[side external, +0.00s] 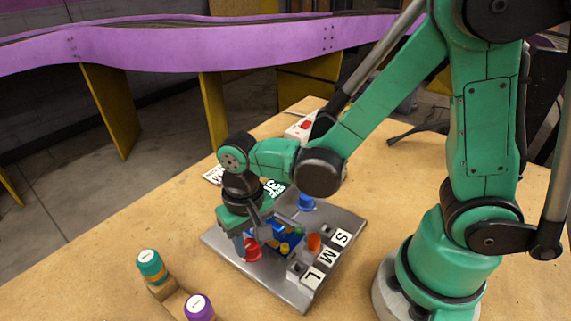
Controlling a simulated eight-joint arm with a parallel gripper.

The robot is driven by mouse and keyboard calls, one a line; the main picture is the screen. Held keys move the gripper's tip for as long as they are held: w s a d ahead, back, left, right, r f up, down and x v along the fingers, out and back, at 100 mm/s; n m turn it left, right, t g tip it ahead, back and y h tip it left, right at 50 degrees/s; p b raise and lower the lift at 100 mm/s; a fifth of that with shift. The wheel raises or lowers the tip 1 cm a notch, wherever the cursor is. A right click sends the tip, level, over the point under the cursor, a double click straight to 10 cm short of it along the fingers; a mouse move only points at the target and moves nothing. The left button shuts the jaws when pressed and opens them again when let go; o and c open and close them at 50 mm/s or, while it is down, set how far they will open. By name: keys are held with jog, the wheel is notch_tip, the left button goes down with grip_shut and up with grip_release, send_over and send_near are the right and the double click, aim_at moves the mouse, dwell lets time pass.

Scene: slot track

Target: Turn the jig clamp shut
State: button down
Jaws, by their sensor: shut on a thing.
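The jig is a grey metal plate (225,245) on the wooden table, with S, M and L labels along its right edge. A blue board (291,240) with small yellow, green and orange parts sits in its middle. A red piece (252,253), apparently the clamp, stands at the plate's left side. My gripper (250,242) points down over that side, its fingers shut on the red piece. The fingers partly hide it, so how far the clamp is turned cannot be told. A blue knob-like piece (306,203) stands at the plate's far corner.
A wooden block (172,301) with a teal-orange cylinder (151,265) and a purple cylinder (198,307) lies at the front left. A white box with a red button (303,128) and printed cards (213,174) lie behind.

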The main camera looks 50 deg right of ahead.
aim_at(250, 243)
jog(key=c, duration=0.5)
grip_release()
jog(key=shift+c, duration=0.2)
jog(key=shift+r, duration=2.8)
jog(key=d+r+n+t, duration=0.3)
jog(key=d+r+t, duration=0.2)
jog(key=d+t, duration=0.2)
jog(key=shift+d+r, duration=0.25)
jog(key=shift+d, duration=0.65)
